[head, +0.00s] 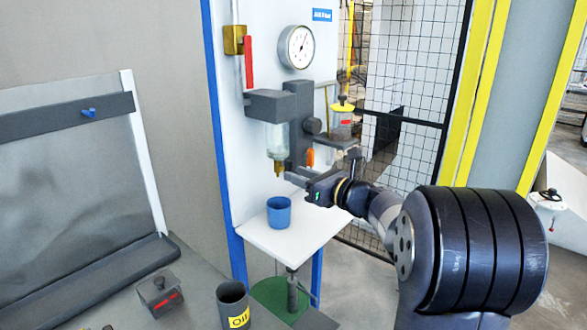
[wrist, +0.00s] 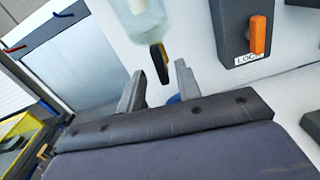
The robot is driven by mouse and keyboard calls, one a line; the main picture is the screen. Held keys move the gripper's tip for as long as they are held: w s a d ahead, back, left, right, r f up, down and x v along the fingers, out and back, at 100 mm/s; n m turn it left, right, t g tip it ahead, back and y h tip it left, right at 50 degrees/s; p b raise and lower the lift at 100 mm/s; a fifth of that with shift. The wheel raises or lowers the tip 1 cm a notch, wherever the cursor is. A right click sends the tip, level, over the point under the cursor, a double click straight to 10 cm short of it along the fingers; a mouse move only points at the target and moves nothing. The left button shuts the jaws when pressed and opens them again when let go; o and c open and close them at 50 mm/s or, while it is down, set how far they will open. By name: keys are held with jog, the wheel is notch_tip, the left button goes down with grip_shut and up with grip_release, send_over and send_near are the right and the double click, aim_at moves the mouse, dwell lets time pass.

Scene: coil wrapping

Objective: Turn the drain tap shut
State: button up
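The drain tap (head: 279,168) is a small brass piece under the clear glass bowl (head: 279,139) on the white panel. In the wrist view the tap (wrist: 160,58) looks dark and yellowish below the bowl (wrist: 142,18). My gripper (head: 291,174) reaches in from the right, just beside and below the tap. In the wrist view my gripper's (wrist: 160,72) two grey fingers are apart, and the tap's lower end appears between them. I cannot tell whether either finger touches it. The tap's handle position is not clear.
A blue cup (head: 279,212) stands on the white shelf (head: 310,232) below the tap. An orange handle (head: 310,158) sits right of the bowl; it shows in the wrist view (wrist: 258,35) above a label. A gauge (head: 297,47) is above. An oil can (head: 233,304) stands front left.

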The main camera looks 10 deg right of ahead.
jog(key=shift+x, duration=1.1)
grip_shut()
